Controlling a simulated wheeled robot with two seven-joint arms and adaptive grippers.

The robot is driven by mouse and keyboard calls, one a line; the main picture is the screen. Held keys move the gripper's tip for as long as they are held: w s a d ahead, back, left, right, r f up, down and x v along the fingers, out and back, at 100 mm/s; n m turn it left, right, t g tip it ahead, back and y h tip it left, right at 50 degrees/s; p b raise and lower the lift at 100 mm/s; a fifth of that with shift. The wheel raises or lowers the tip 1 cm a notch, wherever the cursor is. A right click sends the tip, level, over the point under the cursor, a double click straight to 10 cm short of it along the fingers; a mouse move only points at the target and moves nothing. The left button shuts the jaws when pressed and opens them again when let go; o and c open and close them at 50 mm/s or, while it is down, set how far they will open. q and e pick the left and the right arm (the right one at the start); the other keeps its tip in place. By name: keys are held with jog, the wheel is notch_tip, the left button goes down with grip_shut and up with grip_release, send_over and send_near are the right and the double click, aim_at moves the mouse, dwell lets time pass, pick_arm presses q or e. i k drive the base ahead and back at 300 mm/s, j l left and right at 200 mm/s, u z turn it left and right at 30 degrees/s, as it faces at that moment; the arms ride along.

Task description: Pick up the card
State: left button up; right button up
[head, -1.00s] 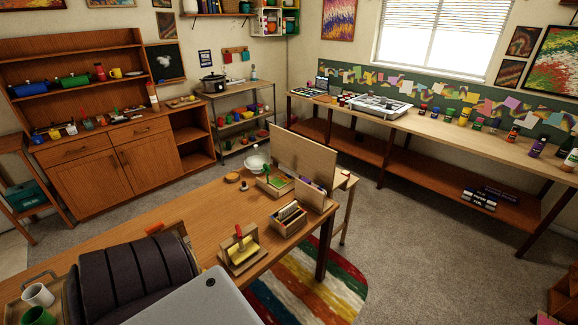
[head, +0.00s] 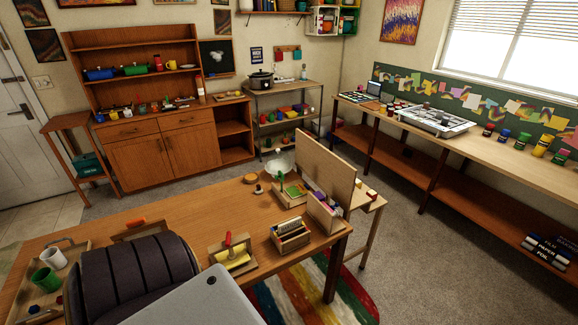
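I cannot single out one card for certain. A wooden box (head: 291,245) on the wooden table holds several upright thin pieces that may be cards. Beside it on the left stands a small wooden frame (head: 233,270) with a yellow piece (head: 236,258) and a red handle (head: 228,239). Another small box (head: 323,222) with purple and pale contents stands at the table's right end. Neither of my grippers shows in the head view.
The wooden table (head: 190,222) has clear room at its middle. A dark chair (head: 135,280) stands at its front. A tray (head: 30,282) with a white and a green mug sits on the left. An upright board (head: 325,170) rises behind the boxes. Carpet (head: 400,245) lies free to the right.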

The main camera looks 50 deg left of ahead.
aim_at(297, 190)
jog(key=i+l+u, duration=0.3)
jog(key=u, duration=0.15)
jog(key=i+l+u, duration=0.25)
jog(key=l+u, duration=0.15)
jog(key=l, duration=0.15)
jog(key=i+l+u, duration=0.25)
jog(key=l, duration=0.25)
jog(key=l+u, duration=0.25)
jog(key=l, duration=0.2)
jog(key=l+u, duration=0.3)
jog(key=l, duration=0.25)
